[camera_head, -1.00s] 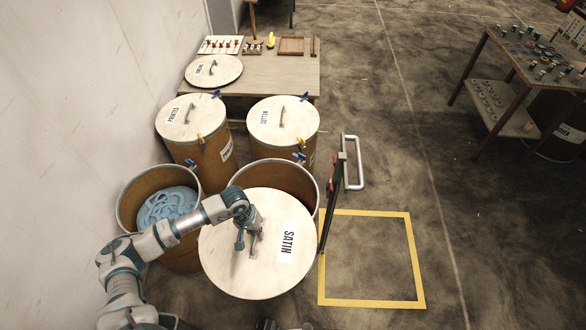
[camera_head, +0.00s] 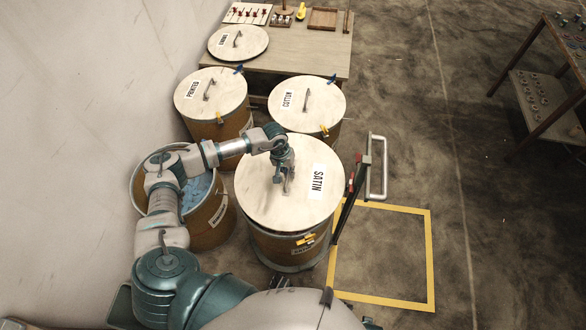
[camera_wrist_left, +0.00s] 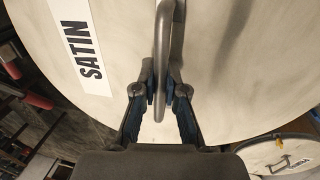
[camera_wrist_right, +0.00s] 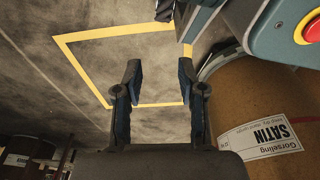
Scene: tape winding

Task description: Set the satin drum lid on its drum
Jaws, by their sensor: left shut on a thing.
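The satin drum lid (camera_head: 258,208) is a pale round disc with a SATIN label and a bar handle. My left gripper (camera_head: 286,178) is shut on that handle; the left wrist view shows both fingers closed about the bar (camera_wrist_left: 160,82). The lid covers the mouth of the brown satin drum (camera_head: 275,246). I cannot tell whether it rests on the rim or hovers just above. The drum's SATIN label also shows in the right wrist view (camera_wrist_right: 262,145). My right gripper (camera_wrist_right: 160,82) is open and empty, with the drum to its right.
Lidded printed (camera_head: 211,92) and cotton (camera_head: 307,103) drums stand behind. An open drum (camera_head: 212,218) with blue material stands at the left, partly behind my arm. A hand truck (camera_head: 376,167) stands right of the satin drum, beside a yellow floor square (camera_head: 431,250) that is clear.

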